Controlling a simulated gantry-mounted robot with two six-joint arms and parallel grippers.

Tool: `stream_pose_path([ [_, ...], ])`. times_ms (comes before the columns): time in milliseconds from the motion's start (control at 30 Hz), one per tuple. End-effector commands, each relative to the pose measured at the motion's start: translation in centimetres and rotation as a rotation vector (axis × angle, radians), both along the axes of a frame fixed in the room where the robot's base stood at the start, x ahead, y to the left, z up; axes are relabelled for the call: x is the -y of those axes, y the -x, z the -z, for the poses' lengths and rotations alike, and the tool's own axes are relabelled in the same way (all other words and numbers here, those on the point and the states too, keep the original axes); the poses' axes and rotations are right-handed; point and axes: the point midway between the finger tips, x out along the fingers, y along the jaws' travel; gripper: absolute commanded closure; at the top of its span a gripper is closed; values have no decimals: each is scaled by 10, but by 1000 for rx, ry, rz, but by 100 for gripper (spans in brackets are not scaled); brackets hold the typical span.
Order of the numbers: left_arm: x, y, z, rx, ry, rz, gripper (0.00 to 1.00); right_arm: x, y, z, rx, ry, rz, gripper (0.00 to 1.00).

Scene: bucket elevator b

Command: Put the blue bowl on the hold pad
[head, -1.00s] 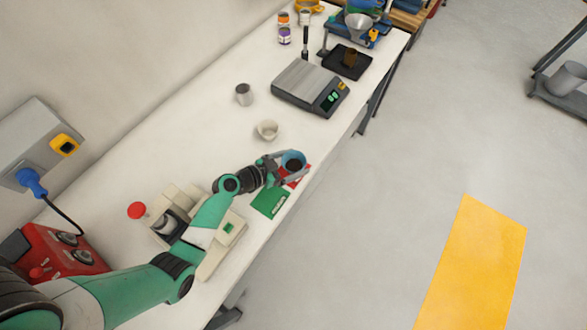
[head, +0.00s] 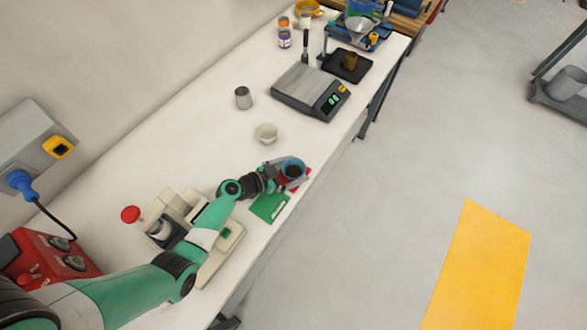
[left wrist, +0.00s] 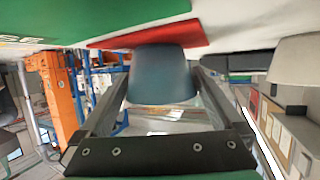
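The blue bowl (head: 292,167) is upright at the table's front edge, over the red pad (head: 306,175). My left gripper (head: 286,174) is around it. In the left wrist view the bowl (left wrist: 162,75) sits between the two fingers (left wrist: 162,85), which meet its sides, with its base against or just above the red pad (left wrist: 120,40); I cannot tell if it touches. A green pad (head: 269,207) with white lettering lies beside the red one. The lettering is too small to read, and no lettering shows on the red pad. My right gripper is not in view.
A white bowl (head: 266,133) and a grey metal cup (head: 243,97) stand behind. A scale (head: 309,91) is farther along the table. A beige device (head: 190,225) is near my left arm. The table's front edge is close to the pads.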

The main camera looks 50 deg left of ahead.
Motion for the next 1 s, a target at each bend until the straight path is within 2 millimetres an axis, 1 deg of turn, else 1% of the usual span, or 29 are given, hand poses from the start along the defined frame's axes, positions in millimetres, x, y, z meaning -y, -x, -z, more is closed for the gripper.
stream_pose_path([
  [167, -1, 2, -4, 0, 0, -1, 0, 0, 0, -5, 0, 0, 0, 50],
  [267, -4, 15, -10, 1, 0, -3, 0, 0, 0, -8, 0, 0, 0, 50],
  [400, -8, 41, -20, 1, 0, -3, 0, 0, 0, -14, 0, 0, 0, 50],
  [500, -12, 57, -26, 1, 0, -4, 0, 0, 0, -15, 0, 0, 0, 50],
  [600, -13, 66, -30, 0, 0, -2, 0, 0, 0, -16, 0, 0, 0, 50],
  [700, -13, 69, -31, 0, 0, 0, 0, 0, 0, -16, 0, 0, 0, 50],
  [1000, -13, 68, -31, 0, 0, 0, 0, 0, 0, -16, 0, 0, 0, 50],
])
